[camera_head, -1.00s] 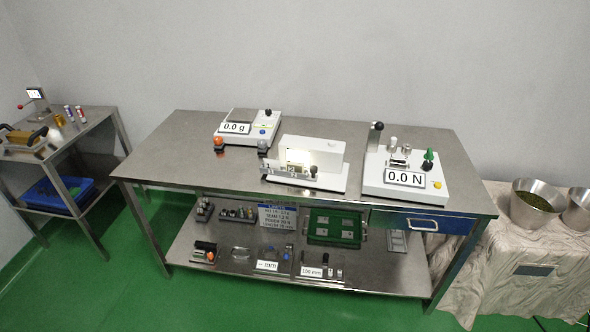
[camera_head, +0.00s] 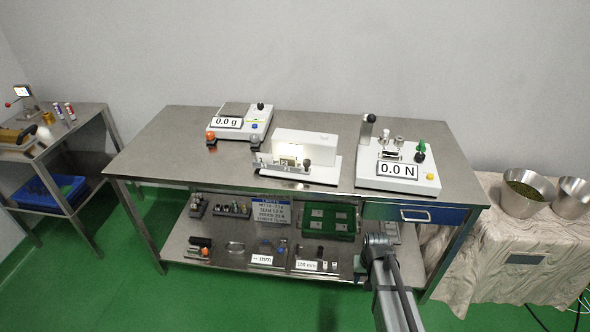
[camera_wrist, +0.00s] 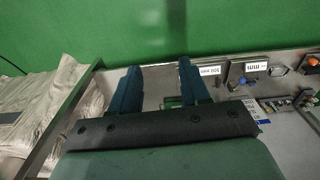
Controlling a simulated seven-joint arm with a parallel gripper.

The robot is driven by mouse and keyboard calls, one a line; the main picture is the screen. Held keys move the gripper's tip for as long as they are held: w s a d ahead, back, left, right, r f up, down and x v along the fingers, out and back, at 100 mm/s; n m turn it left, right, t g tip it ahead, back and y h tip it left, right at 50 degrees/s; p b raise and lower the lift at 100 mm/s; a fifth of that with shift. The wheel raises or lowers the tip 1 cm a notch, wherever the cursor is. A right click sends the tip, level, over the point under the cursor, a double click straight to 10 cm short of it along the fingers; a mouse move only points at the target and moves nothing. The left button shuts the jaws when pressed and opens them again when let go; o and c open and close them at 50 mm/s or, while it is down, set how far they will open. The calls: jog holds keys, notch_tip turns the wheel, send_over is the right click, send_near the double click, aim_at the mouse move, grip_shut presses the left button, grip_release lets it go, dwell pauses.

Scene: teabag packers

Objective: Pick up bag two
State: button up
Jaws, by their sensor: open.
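A green tray (camera_head: 331,237) on the lower shelf holds several small pale squares that look like bags, in two rows; one of them (camera_head: 341,215) lies at the back right. No label tells me which is bag two. My gripper (camera_wrist: 158,84) shows in the wrist view with its two dark teal fingers wide apart and nothing between them. In the head view my arm rises from the bottom right, in front of the lower shelf, and its fingers cannot be made out. A small green patch between the fingers in the wrist view may be part of the tray.
The steel table (camera_head: 150,150) carries a scale (camera_head: 240,122), a lit white box (camera_head: 305,150) and a force gauge (camera_head: 398,172). A blue drawer (camera_head: 415,213) hangs above the shelf's right end. Gauges and a sign (camera_head: 271,212) crowd the shelf. Metal bowls (camera_head: 527,207) stand right.

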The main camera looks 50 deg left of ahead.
jog(key=a+r+n+t+y, duration=0.1)
jog(key=a+r+n, duration=0.2)
jog(key=a+r, duration=1.65)
jog(key=a+r+n+y, duration=0.1)
jog(key=a+r+n, duration=0.3)
jog(key=a+r, duration=1.5)
jog(key=n+g+h, duration=0.1)
jog(key=n+h, duration=0.1)
jog(key=n, duration=0.7)
send_over(288, 156)
notch_tip(288, 156, down, 9)
jog(key=shift+f, duration=2.95)
grip_shut()
